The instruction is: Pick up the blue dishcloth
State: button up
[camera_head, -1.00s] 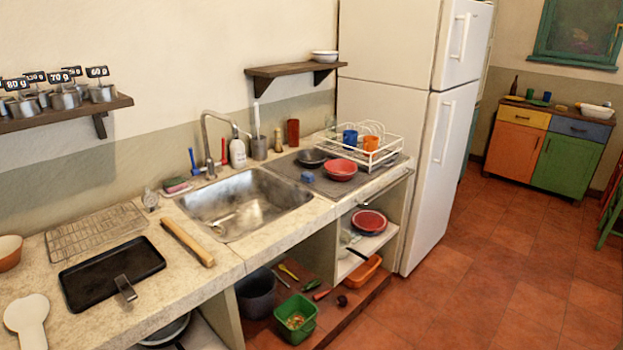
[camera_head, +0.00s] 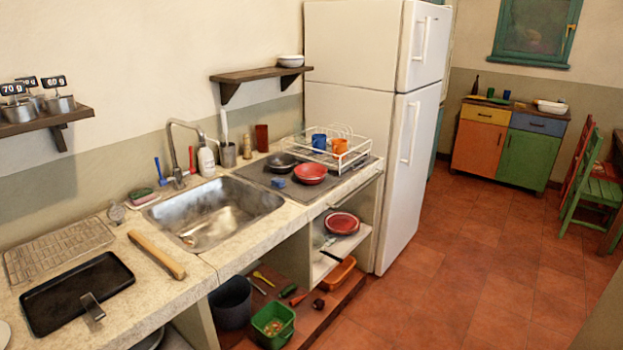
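A small blue item (camera_head: 278,182), which looks like the folded or crumpled blue dishcloth, lies on the dark drainboard or cooktop (camera_head: 258,176) right of the sink. It is just left of a red bowl (camera_head: 310,174) and in front of a dark pan (camera_head: 282,162). It is too small to make out its folds. My gripper is not in view.
The sink (camera_head: 215,212) lies left of the blue item. A white dish rack (camera_head: 345,155) with cups stands behind to the right. A wall shelf (camera_head: 260,74) hangs above. The fridge (camera_head: 360,130) stands at the counter's far end. Red floor (camera_head: 440,270) is open at right.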

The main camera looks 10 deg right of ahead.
aim_at(279, 183)
jog(key=z, duration=0.6)
jog(key=i, duration=1.75)
jog(key=u, duration=0.9)
